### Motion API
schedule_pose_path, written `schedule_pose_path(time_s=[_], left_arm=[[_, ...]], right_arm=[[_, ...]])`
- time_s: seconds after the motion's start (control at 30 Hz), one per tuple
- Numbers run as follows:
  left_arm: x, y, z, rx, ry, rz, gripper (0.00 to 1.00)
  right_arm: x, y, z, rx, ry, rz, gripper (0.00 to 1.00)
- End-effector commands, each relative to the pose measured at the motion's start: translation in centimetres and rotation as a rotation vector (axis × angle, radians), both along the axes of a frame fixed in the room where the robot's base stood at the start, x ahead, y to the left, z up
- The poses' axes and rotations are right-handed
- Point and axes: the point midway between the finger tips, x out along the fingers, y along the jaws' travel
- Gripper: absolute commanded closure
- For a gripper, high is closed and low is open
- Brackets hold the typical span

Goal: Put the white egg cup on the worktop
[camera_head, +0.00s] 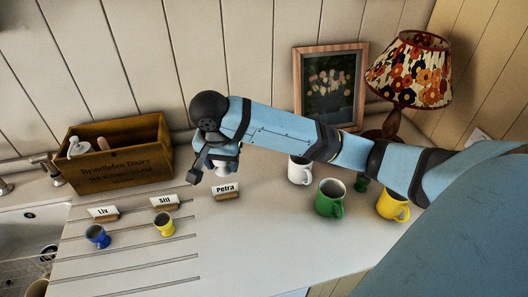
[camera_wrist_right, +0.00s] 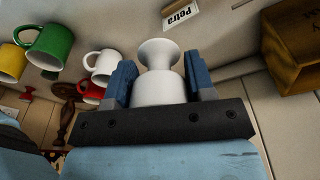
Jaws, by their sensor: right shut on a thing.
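The white egg cup (camera_head: 223,169) is partly hidden by my right gripper (camera_head: 214,166) in the head view, just behind the Petra name card (camera_head: 226,191). In the right wrist view the egg cup (camera_wrist_right: 159,88) sits between the two blue fingers, and the right gripper (camera_wrist_right: 160,85) is shut on it. The egg cup is over the worktop (camera_head: 270,230); I cannot tell whether its foot touches it. My left gripper is in neither view.
A wooden crate (camera_head: 120,165) is behind. Green (camera_head: 328,203), yellow (camera_head: 391,206) and white (camera_head: 299,174) mugs stand right. The front middle is clear.

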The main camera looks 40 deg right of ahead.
Motion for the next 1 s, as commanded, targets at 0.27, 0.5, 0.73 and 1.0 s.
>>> schedule_pose_path(time_s=[0.27,0.5,0.73,1.0], left_arm=[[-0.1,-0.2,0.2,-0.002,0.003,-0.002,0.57],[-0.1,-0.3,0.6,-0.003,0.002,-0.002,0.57],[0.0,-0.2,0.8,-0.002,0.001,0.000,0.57],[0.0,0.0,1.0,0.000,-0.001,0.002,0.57]], right_arm=[[-0.8,0.0,-3.8,-0.002,0.003,0.004,0.74],[-0.7,0.0,-10.3,-0.002,0.003,0.004,0.74],[-0.6,0.1,-14.7,0.001,-0.001,0.005,0.75],[-0.6,0.0,-17.6,0.000,0.000,0.004,0.75]])
